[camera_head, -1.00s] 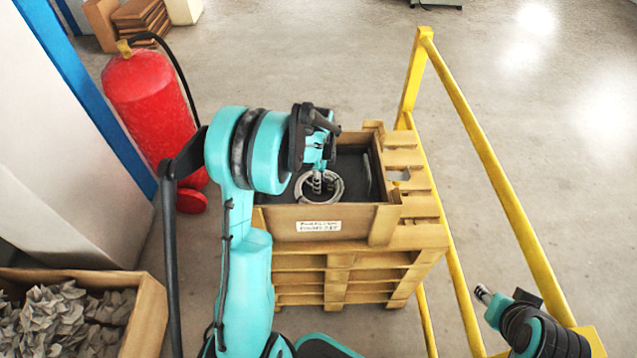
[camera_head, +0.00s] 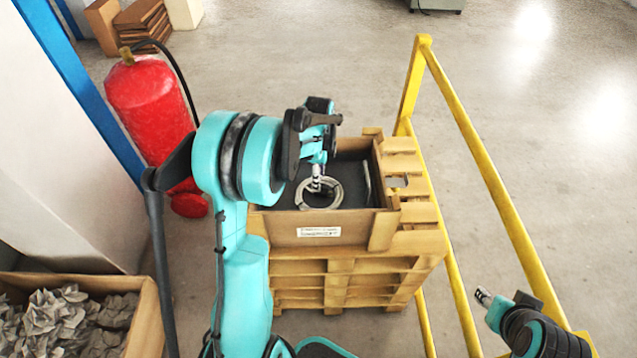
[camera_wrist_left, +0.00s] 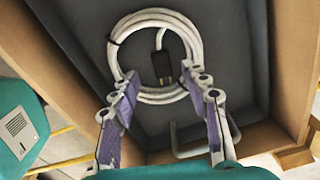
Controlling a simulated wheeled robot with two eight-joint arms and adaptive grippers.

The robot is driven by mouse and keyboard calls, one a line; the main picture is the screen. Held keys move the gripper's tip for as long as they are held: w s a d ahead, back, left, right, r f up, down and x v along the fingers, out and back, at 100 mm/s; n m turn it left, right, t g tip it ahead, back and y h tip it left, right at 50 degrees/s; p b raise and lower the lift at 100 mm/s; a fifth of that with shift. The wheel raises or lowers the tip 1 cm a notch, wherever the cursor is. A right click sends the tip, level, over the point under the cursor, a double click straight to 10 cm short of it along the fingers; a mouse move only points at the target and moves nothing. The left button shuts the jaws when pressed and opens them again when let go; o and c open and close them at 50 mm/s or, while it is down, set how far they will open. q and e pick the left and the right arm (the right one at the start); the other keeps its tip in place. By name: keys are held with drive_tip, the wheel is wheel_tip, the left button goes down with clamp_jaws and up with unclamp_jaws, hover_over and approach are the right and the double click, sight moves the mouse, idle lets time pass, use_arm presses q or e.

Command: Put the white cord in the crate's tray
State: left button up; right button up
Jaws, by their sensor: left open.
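The white cord (camera_head: 321,206) is a coiled ring lying flat on the dark floor of the tray (camera_head: 350,197) inside the wooden crate (camera_head: 290,228). In the left wrist view, the coil (camera_wrist_left: 200,45) has its dark plug (camera_wrist_left: 161,66) in the middle of the ring. My left gripper (camera_head: 316,185) is open over the coil, pointing down. In the wrist view, its two fingertips (camera_wrist_left: 168,78) are spread across the near part of the ring; I cannot tell whether they touch it. My right gripper (camera_head: 484,297) is at the lower right, away from the crate; its jaws are too small to read.
The crate stands on stacked wooden pallets (camera_head: 340,275). A yellow rail (camera_head: 480,160) runs along the right. A red fire extinguisher (camera_head: 150,100) stands at the left. A box of crumpled paper (camera_head: 140,330) is at the lower left. A grey handle (camera_wrist_left: 205,149) shows in the tray.

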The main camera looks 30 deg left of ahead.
use_arm(q)
drive_tip(key=s+d+r+n+t+p, duration=0.1)
drive_tip(key=s+d+r+n+t, duration=0.2)
drive_tip(key=r, duration=0.4)
drive_tip(key=s+d+r+n+p, duration=0.1)
drive_tip(key=s+d+r+n, duration=0.2)
drive_tip(key=s+d+r, duration=0.4)
drive_tip(key=s+d+n+t, duration=0.4)
drive_tip(key=s+d+n, duration=0.1)
drive_tip(key=s+n, duration=0.3)
drive_tip(key=shift+s, duration=0.4)
use_arm(e)
wheel_tip(320, 180, up, 2)
use_arm(q)
drive_tip(key=shift+d, duration=0.1)
drive_tip(key=shift+c, duration=0.3)
use_arm(e)
drive_tip(key=shift+c, duration=0.3)
